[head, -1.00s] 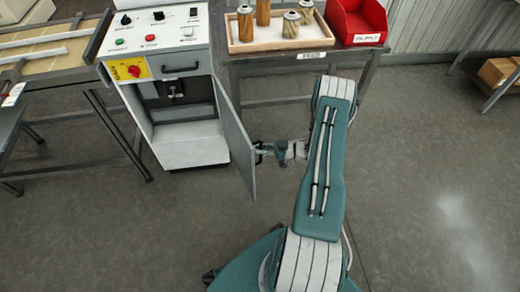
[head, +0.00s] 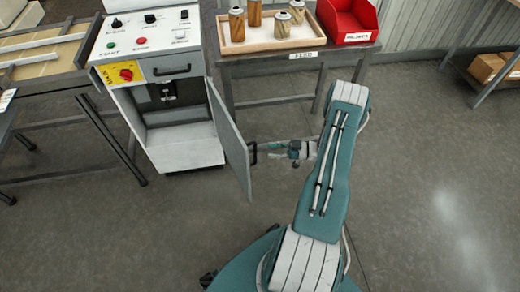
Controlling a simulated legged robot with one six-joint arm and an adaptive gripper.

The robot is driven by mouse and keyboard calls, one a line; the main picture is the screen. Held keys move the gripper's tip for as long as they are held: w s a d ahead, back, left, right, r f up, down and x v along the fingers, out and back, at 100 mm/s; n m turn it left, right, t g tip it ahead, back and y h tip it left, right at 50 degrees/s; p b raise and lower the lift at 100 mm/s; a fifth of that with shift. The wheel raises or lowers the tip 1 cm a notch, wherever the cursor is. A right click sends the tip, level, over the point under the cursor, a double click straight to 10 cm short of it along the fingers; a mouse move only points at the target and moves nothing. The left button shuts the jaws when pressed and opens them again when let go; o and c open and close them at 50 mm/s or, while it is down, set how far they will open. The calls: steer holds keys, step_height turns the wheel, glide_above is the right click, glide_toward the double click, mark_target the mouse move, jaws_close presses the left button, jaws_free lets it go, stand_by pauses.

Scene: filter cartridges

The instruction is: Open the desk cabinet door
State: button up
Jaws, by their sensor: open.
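The desk cabinet (head: 184,146) stands at the upper left, with control knobs and buttons on its sloped top. Its door (head: 232,145) is swung wide open on its right side, and the inside of the cabinet shows. A dark handle (head: 253,153) sits on the door's outer face. My gripper (head: 266,149) is just right of the handle, pointing left towards it, with its jaws open. The jaws are small in the picture, and I cannot tell whether they touch the handle.
A feed table (head: 300,60) right of the cabinet carries a wooden tray (head: 268,45) of cartridges and a red bin (head: 345,20). A conveyor-like table (head: 40,80) stands at the left. Bare floor (head: 430,190) lies to the right and in front of the door.

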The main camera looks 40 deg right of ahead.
steer(key=v, duration=0.5)
steer(key=shift+d, duration=0.15)
